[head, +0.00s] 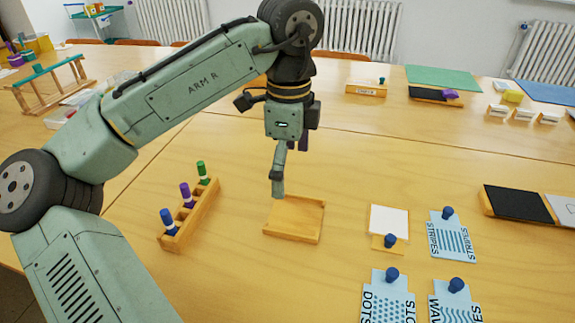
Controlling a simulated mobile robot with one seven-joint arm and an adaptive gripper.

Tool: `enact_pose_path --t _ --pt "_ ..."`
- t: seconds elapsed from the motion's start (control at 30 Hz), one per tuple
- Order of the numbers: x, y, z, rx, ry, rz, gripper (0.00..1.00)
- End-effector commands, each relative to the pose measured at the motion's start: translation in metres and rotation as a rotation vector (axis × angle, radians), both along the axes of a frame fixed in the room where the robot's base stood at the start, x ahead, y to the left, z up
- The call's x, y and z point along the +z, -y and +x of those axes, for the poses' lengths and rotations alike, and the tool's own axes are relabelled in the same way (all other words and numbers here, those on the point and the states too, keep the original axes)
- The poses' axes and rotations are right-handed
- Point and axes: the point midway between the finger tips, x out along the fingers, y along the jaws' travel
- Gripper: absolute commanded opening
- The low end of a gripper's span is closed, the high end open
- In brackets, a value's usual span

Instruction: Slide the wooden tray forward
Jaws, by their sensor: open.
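The wooden tray (305,222) is a small, shallow, square tray of light wood with a raised rim. It lies flat and looks empty on the table, near the middle of the head view. My gripper (279,186) points down at the tray's far left corner. It is open, with nothing seen between its fingers, though one finger largely hides the other. The fingertips cover part of the tray's far edge. I cannot tell whether they touch the tray or hover just above it.
A wooden rack (206,207) with blue, purple and green markers stands left of the tray. A white-topped block (389,222) and blue-knobbed pattern cards (452,240) lie to its right. A black panel (517,204) is farther right. The table (380,150) is clear behind the tray.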

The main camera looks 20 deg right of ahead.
Motion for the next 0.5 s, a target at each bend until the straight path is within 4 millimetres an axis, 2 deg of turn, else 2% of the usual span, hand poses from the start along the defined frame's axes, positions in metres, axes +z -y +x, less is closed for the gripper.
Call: enact_pose_path --t 0.27,0.5 --pt "-0.005 0.000 0.000 0.001 0.001 -0.003 1.00" --pt "-0.041 0.000 0.000 0.003 0.002 -0.002 1.00"
